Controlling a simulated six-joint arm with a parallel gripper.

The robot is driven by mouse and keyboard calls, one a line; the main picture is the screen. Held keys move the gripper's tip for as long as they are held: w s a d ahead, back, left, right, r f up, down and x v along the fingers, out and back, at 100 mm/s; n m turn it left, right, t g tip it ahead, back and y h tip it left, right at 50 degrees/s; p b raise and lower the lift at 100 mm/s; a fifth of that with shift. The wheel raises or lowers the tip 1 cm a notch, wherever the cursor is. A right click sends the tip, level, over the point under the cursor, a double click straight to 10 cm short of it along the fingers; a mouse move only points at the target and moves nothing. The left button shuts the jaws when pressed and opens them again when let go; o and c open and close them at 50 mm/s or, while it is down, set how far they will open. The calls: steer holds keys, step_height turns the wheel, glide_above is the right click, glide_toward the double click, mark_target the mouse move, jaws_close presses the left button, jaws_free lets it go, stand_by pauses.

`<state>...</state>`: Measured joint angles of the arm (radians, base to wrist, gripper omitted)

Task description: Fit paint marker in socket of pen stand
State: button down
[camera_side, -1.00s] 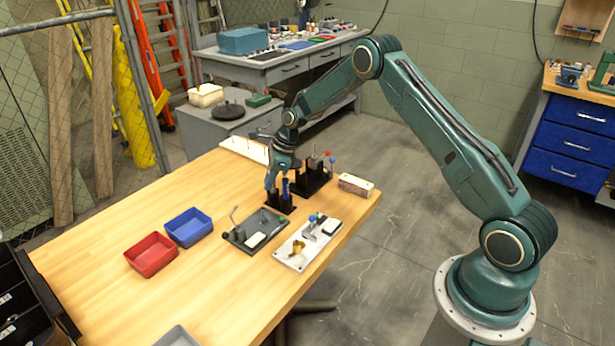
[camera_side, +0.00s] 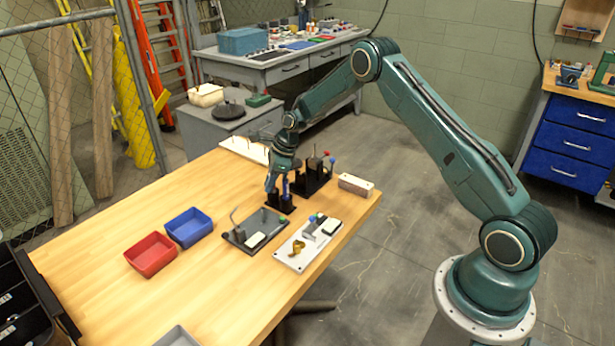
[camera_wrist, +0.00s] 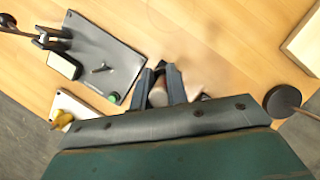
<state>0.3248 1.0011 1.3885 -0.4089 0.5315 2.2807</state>
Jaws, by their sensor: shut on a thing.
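My gripper (camera_side: 278,184) points down over the black pen stand (camera_side: 287,207) near the far right part of the wooden table. A blue upright marker body (camera_side: 285,187) shows at the fingers, just above or in the stand. In the wrist view my gripper (camera_wrist: 162,85) is shut on the paint marker (camera_wrist: 158,93), seen end-on as a rounded brownish shape between the dark fingers. The marker's lower end and the socket are hidden, so I cannot tell whether it is inside the socket.
A grey tray (camera_side: 240,236) with small parts and a white plate (camera_side: 290,262) with fittings lie in front of the stand. A black rack (camera_side: 318,183) with upright items stands close behind.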

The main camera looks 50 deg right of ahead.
steer(key=c, duration=1.3)
jaws_free()
steer(key=v, duration=1.4)
step_height(320, 180, up, 4)
steer(key=shift+f, duration=0.1)
